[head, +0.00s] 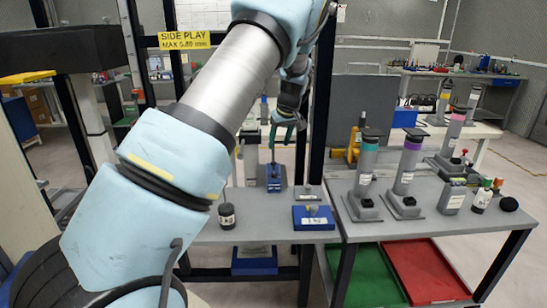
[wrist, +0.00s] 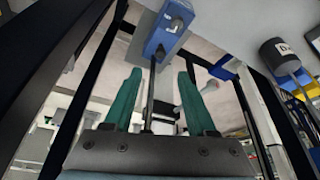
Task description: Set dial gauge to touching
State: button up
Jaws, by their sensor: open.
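My gripper (head: 284,130) is above the back of the grey table, with its green fingers pointing down. In the wrist view my gripper (wrist: 160,76) shows its two fingers apart, with nothing clasped between them. A blue block (head: 273,178) stands on a grey base at the back of the table, below the fingers. The blue block (wrist: 168,32) also shows beyond the fingertips in the wrist view, apart from them. No dial face can be made out, so I cannot tell which part is the dial gauge or whether it touches anything.
A dark labelled bottle (head: 227,216) and a blue tray (head: 314,217) stand on the grey table (head: 262,232). Several grey columns, bottles and a black puck (head: 509,204) stand on the right table. Dark frame posts flank my arm. Green (head: 366,275) and red (head: 425,270) trays lie below.

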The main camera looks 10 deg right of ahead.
aim_at(274, 162)
jog(key=p+x, duration=0.3)
jog(key=x, duration=0.6)
jog(key=shift+w+f, duration=0.1)
jog(key=shift+f, duration=0.15)
grip_shut()
dwell(1.0)
